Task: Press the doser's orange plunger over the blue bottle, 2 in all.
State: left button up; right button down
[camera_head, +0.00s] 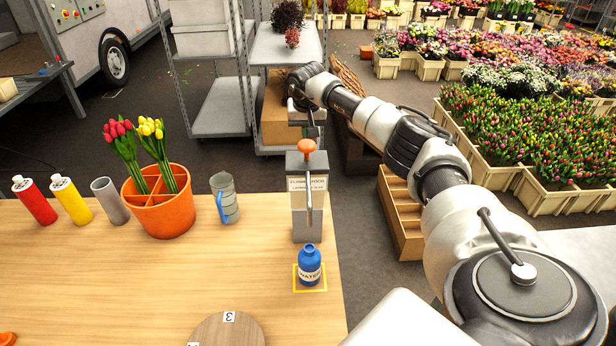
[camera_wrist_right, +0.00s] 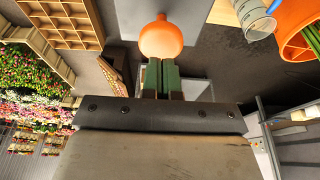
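The grey doser (camera_head: 297,215) stands upright at the table's right edge, with its orange plunger (camera_head: 306,146) raised a little above its top. The plunger also shows in the right wrist view (camera_wrist_right: 160,38). The blue bottle (camera_head: 309,268), with a white label, stands upright in a yellow square outline in front of the doser, below its spout. My right gripper (camera_head: 311,133) points down just above the plunger. In the wrist view its green fingers (camera_wrist_right: 161,72) are together and hold nothing. I cannot tell whether they touch the plunger. My left gripper is not in view.
A round wooden board (camera_head: 230,332) lies in front.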

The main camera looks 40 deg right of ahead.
aim_at(307, 144)
jog(key=shift+f+b, duration=1.4)
jog(key=shift+f, duration=1.05)
jog(key=shift+r+p, duration=0.5)
jog(key=shift+r, duration=0.15)
notch_tip(307, 144, up, 6)
jog(key=p, duration=0.3)
jog(key=shift+f, duration=0.15)
jog(key=shift+r, duration=0.5)
jog(key=shift+f, duration=0.1)
